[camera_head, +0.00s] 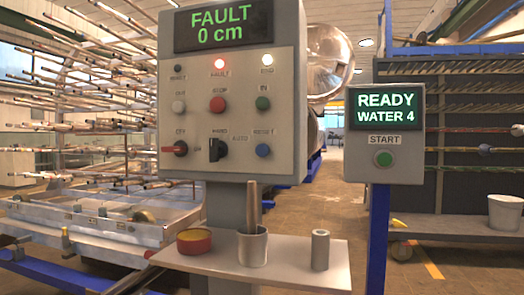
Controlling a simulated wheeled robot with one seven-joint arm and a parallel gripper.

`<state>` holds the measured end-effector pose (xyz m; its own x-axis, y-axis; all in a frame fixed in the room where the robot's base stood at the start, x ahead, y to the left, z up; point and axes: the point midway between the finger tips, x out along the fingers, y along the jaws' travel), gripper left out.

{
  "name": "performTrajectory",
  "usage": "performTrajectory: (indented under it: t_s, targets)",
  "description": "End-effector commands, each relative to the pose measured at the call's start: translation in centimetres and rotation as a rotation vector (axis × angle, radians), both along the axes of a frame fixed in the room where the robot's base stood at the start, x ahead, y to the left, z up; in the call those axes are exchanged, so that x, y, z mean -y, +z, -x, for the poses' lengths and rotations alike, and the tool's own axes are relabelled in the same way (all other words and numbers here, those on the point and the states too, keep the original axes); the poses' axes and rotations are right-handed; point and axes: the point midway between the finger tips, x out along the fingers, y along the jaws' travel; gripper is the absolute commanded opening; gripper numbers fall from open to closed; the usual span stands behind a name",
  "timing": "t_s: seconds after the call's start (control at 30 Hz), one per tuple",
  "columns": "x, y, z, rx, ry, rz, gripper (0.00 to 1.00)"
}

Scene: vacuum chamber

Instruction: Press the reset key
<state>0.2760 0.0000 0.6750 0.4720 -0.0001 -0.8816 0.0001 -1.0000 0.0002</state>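A grey control box (228,122) stands on a post in the middle of the view. Its blue round button (263,150), under a label that reads RESET, is at the lower right of the panel and is unobstructed. The display (222,25) on top reads "FAULT 0 cm" in green. A red lamp (219,63) labelled FAULT is lit, and a white lamp (267,60) to its right is lit. My gripper is not in view.
A shelf (180,262) below holds a red tin, a cup and a grey cylinder. A READY box (384,170) with green button stands right.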

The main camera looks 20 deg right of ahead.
Motion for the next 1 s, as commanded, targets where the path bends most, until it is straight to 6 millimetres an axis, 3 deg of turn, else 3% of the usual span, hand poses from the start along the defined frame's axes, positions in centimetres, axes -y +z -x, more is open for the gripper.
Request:
performTrajectory:
  t_s: [0.03, 0.5, 1.0]
  targets:
    - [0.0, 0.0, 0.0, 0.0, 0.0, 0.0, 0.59]
    - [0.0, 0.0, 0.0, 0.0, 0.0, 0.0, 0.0]
    - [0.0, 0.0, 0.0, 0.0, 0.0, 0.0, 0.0]
